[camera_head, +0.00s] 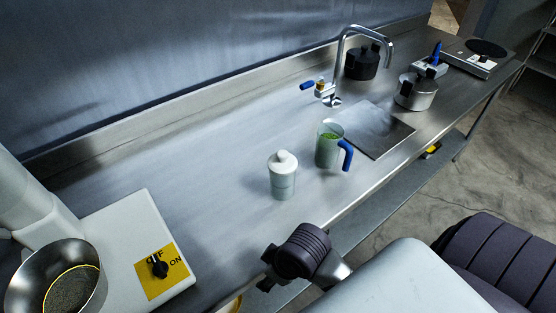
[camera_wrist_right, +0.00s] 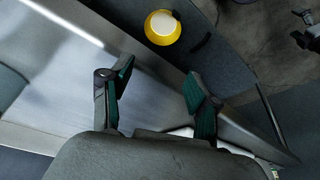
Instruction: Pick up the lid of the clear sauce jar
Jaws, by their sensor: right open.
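The clear sauce jar (camera_head: 282,187) stands upright on the steel counter in the head view, with pale contents. Its white lid (camera_head: 282,160), with a rounded knob, sits on top. My right gripper (camera_head: 266,269) is at the counter's front edge, nearer to me than the jar and apart from it. In the right wrist view my right gripper (camera_wrist_right: 159,72) is open, with nothing between its fingers. The jar and lid cannot be made out in that view. My left gripper is not in view.
A pitcher (camera_head: 327,152) with green contents and a blue handle stands right of the jar. Beyond are a faucet (camera_head: 340,65), a sink (camera_head: 375,132) and pots. A white machine (camera_head: 120,235) with a metal bowl (camera_head: 95,285) is at left. Counter left of the jar is clear.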

